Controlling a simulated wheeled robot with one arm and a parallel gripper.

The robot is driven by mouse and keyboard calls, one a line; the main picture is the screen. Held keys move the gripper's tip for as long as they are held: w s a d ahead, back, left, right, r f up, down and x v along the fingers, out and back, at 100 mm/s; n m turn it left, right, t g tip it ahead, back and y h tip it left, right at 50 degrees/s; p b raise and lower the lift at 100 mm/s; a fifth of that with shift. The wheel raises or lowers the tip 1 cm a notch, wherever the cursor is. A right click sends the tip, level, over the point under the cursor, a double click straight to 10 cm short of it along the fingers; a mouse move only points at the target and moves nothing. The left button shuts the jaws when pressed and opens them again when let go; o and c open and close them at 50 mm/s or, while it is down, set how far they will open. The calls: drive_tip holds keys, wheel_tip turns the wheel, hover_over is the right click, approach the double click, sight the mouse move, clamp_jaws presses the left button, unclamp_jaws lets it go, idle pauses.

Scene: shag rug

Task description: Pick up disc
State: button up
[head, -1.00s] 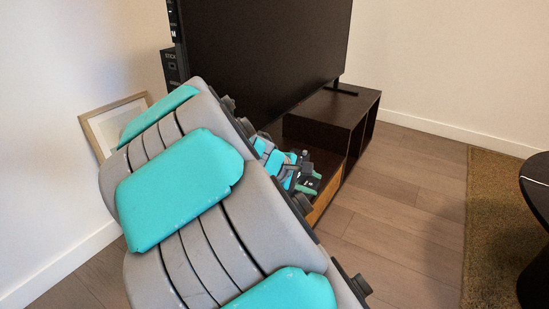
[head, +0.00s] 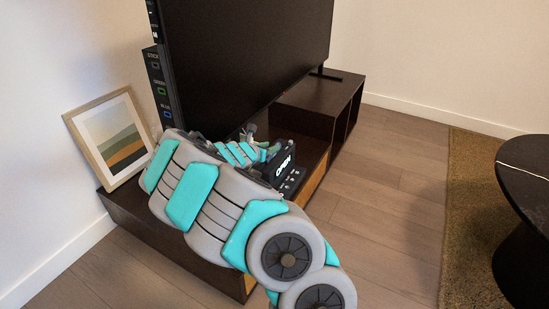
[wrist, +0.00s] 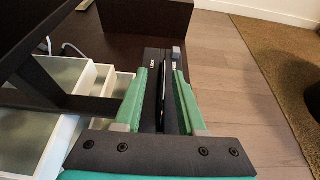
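My gripper (wrist: 166,75) points ahead in the wrist view, with two green fingers lying fairly close together. Dark narrow strips with small pale lettering lie between the fingers, and I cannot tell whether they are finger pads or a held thing. I cannot make out a disc in either view.
The dark TV stand (head: 318,95) carries a large black television (head: 240,60). A framed picture (head: 112,138) leans on the wall. White open boxes (wrist: 85,80) show at left in the wrist view. A round black table (head: 525,165) stands on the rug (head: 465,200); the wooden floor between is clear.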

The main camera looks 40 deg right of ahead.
sight(278, 143)
drive_tip(key=shift+x, duration=2.9)
drive_tip(key=shift+s+d+r, duration=0.2)
drive_tip(key=shift+c, duration=0.3)
clamp_jaws()
